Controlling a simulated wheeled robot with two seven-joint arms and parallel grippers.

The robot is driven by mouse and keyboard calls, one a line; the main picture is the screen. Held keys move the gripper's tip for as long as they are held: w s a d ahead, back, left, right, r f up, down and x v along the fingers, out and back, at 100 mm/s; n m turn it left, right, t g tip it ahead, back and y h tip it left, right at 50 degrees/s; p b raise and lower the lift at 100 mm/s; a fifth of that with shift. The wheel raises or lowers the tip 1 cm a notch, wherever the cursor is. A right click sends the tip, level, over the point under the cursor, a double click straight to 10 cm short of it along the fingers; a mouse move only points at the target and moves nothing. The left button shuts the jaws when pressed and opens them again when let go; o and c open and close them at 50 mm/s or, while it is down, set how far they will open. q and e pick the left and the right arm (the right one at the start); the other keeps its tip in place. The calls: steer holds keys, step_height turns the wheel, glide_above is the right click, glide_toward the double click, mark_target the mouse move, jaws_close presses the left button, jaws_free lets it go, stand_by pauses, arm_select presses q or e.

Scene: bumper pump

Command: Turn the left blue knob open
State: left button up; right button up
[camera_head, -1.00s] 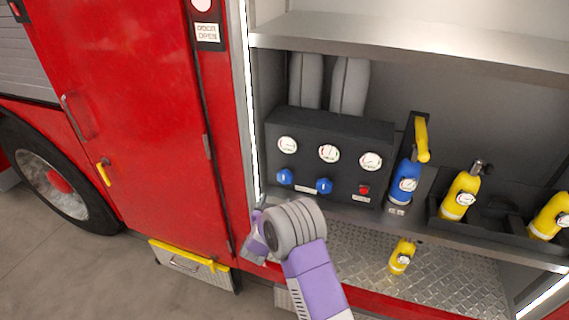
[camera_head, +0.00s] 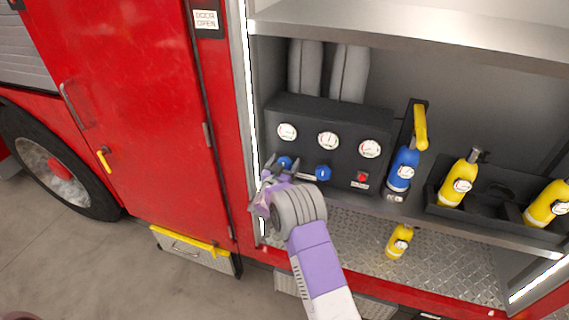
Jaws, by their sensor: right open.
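The left blue knob (camera_head: 285,162) is on the front of the dark control panel (camera_head: 330,115), below the left gauge. My right gripper (camera_head: 283,165) is in front of it, with its fingers at the knob and partly covering it. The gripper is open; I cannot tell whether a finger touches the knob. The right blue knob (camera_head: 323,172) sits further right on the same panel, uncovered. My left gripper is not in view.
Three white gauges line the panel, with a red switch (camera_head: 362,178) at its lower right. A blue bottle (camera_head: 402,170) and yellow bottles (camera_head: 458,182) stand to the right. The red cabinet door (camera_head: 130,110) and the compartment's metal edge are close on the left.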

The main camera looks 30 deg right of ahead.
steer(key=shift+c, duration=0.3)
steer(key=c, duration=0.9)
steer(key=shift+a+n, duration=0.1)
steer(key=shift+n, duration=0.3)
steer(key=n+p, duration=0.1)
steer(key=n, duration=0.3)
steer(key=shift+w+a+n+p, duration=0.1)
steer(key=shift+n+p, duration=0.2)
steer(key=n+p, duration=0.1)
steer(key=n, duration=0.3)
steer(key=shift+f, duration=0.1)
steer(key=n+p, duration=0.1)
steer(key=n, duration=0.5)
steer(key=shift+w+f, duration=0.1)
steer(key=shift+f, duration=0.05)
steer(key=shift+f+n+p, duration=0.15)
steer(key=shift+n+p, duration=0.15)
steer(key=shift+n, duration=2.2)
